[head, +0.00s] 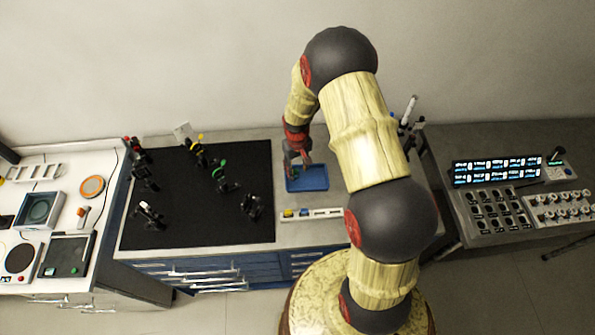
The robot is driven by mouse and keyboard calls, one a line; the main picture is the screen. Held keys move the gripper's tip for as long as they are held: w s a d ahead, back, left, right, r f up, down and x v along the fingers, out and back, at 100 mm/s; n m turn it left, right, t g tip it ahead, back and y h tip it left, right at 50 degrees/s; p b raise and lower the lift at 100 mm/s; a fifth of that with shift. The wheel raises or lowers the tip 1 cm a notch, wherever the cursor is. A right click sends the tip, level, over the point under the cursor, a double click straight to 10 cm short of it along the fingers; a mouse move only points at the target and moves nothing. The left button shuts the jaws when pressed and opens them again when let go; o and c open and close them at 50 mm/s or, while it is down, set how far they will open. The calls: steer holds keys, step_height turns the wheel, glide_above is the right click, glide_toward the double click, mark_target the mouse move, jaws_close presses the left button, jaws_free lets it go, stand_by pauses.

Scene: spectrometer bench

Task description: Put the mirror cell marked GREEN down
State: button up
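My gripper (297,162) points down at the blue tray (318,184), over its left back part. It is small and dark here, and I cannot tell whether its fingers are open or shut, or whether they hold something. A hint of green shows by the fingertips, too small to identify. A black mount with a green ring (220,172) stands on the black breadboard (190,235), left of the tray and apart from my gripper. I cannot read any marking, so I cannot tell which piece is the mirror cell marked GREEN.
Other dark mounts stand on the breadboard, including a yellow-topped one (200,152) and one at the right (251,205). A pale strip with yellow and blue blocks (303,213) lies before the tray. The breadboard's front middle is clear. My arm hides bench to the right.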

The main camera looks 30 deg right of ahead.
step_height(320, 180, up, 11)
steer(key=b, duration=0.1)
step_height(320, 180, up, 12)
steer(key=t, duration=0.2)
glide_above(297, 170)
steer(key=s+a, duration=0.3)
steer(key=s+a+r+t, duration=0.1)
steer(key=s+a+r, duration=0.2)
steer(key=s+r, duration=0.6)
steer(key=s+a+r+t, duration=0.2)
steer(key=s+a+r, duration=0.2)
steer(key=s+r, duration=0.4)
steer(key=s, duration=0.3)
steer(key=shift+s+r+t, duration=0.3)
steer(key=shift+r, duration=0.05)
step_height(297, 170, down, 23)
steer(key=b, duration=2.2)
steer(key=shift+r+b, duration=0.15)
steer(key=shift+b, duration=0.2)
